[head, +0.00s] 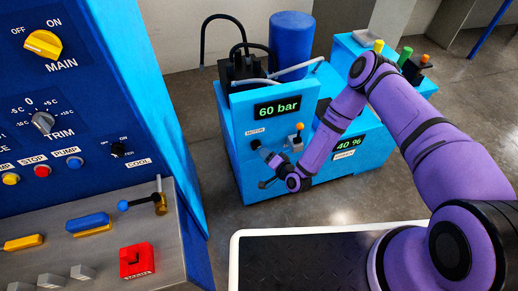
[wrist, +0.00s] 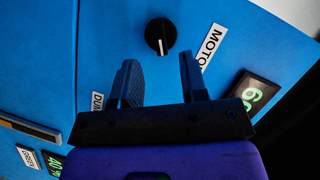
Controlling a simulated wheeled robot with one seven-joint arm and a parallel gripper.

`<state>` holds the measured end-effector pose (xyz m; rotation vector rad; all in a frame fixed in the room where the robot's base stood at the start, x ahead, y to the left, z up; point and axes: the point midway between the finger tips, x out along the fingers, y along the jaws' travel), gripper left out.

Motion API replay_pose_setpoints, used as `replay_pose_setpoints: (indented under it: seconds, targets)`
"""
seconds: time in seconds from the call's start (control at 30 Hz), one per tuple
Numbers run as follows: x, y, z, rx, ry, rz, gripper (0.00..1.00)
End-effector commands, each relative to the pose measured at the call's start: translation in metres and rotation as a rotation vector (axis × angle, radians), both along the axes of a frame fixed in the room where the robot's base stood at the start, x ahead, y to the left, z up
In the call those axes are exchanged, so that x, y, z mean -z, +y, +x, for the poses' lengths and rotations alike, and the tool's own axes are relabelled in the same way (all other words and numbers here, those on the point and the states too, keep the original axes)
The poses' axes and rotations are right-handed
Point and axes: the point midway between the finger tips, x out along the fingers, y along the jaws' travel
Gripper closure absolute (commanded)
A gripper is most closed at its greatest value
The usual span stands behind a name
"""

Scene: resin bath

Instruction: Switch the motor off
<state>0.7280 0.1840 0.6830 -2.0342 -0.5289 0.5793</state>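The motor switch is a round black knob (wrist: 160,37) with a white pointer line, on the blue front of the machine below the 60 bar display. In the wrist view it shows just beyond my open fingertips (wrist: 158,66), roughly between them, with a gap. A partly covered white MOTOR label (wrist: 210,46) is beside it. In the head view the MOTOR label (head: 255,131) sits above the knob, and my gripper (head: 264,151) is in front of the panel there, hiding most of the knob. No on or off marks are readable.
A lever with an orange knob (head: 299,127) stands right of the gripper, close to my wrist. A 40 % display (head: 348,143) is farther right. At left stands a blue control cabinet (head: 80,90) with MAIN, TRIM and COOL switches.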

Motion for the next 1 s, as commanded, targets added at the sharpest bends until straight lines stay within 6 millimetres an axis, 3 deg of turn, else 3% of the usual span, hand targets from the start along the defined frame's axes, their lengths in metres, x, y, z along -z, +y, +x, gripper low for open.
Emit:
replay_pose_setpoints:
  seconds: [0.3,0.73,0.77,0.93,1.0]
  targets:
    - [0.009,0.026,0.037,0.000,-0.002,-0.001,0.60]
    - [0.011,0.032,0.045,0.000,0.000,0.000,0.60]
    - [0.010,0.032,0.045,0.000,0.000,0.000,0.62]
    - [0.010,0.032,0.045,0.000,-0.001,-0.001,1.00]
    - [0.010,0.032,0.045,0.000,-0.001,-0.001,1.00]
